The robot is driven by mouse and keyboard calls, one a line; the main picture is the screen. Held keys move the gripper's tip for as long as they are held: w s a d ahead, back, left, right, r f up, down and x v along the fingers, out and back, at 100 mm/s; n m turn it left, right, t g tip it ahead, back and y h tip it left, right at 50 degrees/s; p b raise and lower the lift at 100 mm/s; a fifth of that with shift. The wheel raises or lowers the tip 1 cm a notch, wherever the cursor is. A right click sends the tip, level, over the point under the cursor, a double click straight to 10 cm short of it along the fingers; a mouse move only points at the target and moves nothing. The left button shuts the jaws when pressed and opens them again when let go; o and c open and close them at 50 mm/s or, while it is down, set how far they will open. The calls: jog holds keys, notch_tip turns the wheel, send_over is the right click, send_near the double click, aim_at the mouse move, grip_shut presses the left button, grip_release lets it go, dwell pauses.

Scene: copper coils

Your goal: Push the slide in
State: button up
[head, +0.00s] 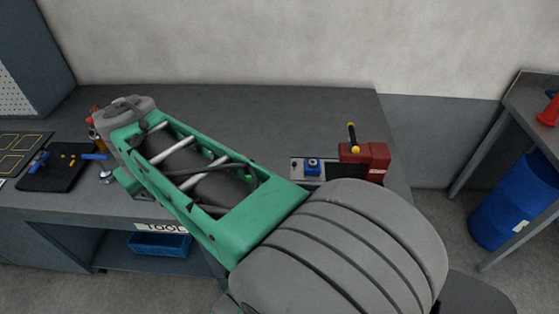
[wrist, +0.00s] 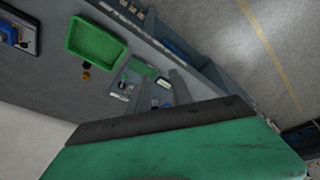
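A small fixture stands on the right part of the grey bench in the head view. It has a light grey base plate (head: 297,168), a blue block (head: 313,166) on the plate, and a red block (head: 366,158) at its right. A black lever with a yellow tip (head: 352,138) rises by the red block. Which part is the slide I cannot tell. My green and grey arm reaches up and left across the bench, its lower part in front of the fixture's lower edge.
A dark tray (head: 40,178) with small yellow and blue parts lies at the bench's left. A blue bin (head: 160,244) sits on the shelf below. A blue barrel (head: 510,205) stands at right. The wrist view shows a green tray (wrist: 94,42). Bare bench (head: 280,115) lies behind my arm.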

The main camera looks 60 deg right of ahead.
jog(key=d+f+m+g, duration=0.1)
jog(key=d+f+m, duration=0.1)
jog(key=d, duration=0.9)
jog(key=m+g, duration=0.4)
jog(key=m, duration=0.2)
send_over(293, 163)
notch_tip(293, 163, down, 10)
notch_tip(293, 163, down, 7)
jog(key=shift+r+p, duration=0.1)
jog(key=shift+p, duration=0.35)
jog(key=shift+f, duration=0.45)
grip_shut()
jog(key=shift+r, duration=0.1)
